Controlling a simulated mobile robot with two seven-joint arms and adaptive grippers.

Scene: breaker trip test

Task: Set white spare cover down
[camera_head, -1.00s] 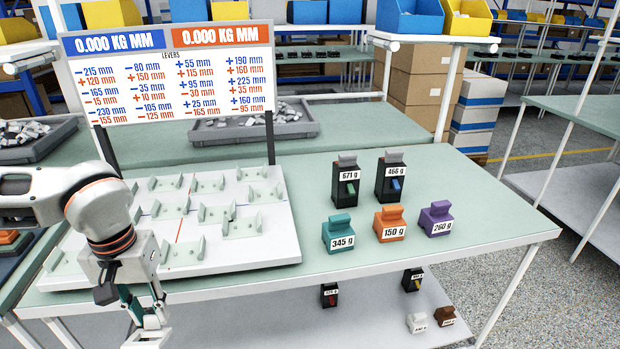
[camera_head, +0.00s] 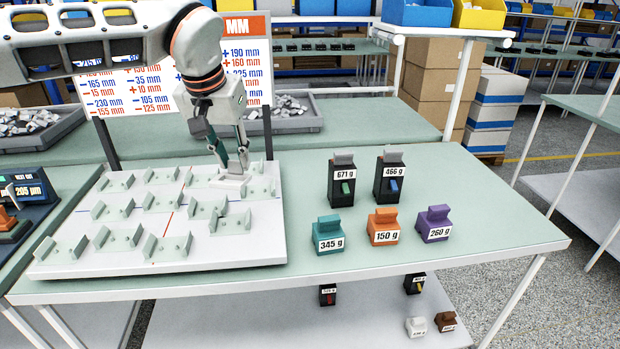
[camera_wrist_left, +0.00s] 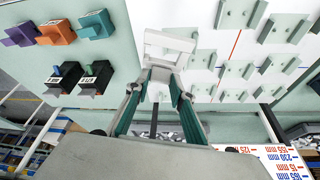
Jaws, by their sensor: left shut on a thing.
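My left gripper (camera_head: 236,168) reaches down over the back right part of the white peg board (camera_head: 240,258). It is shut on the white spare cover (camera_head: 226,180), a small pale piece between its fingertips. In the left wrist view the cover (camera_wrist_left: 168,46) shows between the green-sided fingers (camera_wrist_left: 160,92), against the board. The cover is at or just above the board's surface; I cannot tell whether it touches. My right gripper is not in view.
Pale U-shaped brackets (camera_head: 168,247) stand across the board. To its right are black blocks (camera_head: 341,185), (camera_head: 388,180) and teal (camera_head: 328,233), orange (camera_head: 383,228) and purple (camera_head: 434,224) weights. The sign (camera_head: 150,98) stands behind, partly hidden by my arm. The table's right end is clear.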

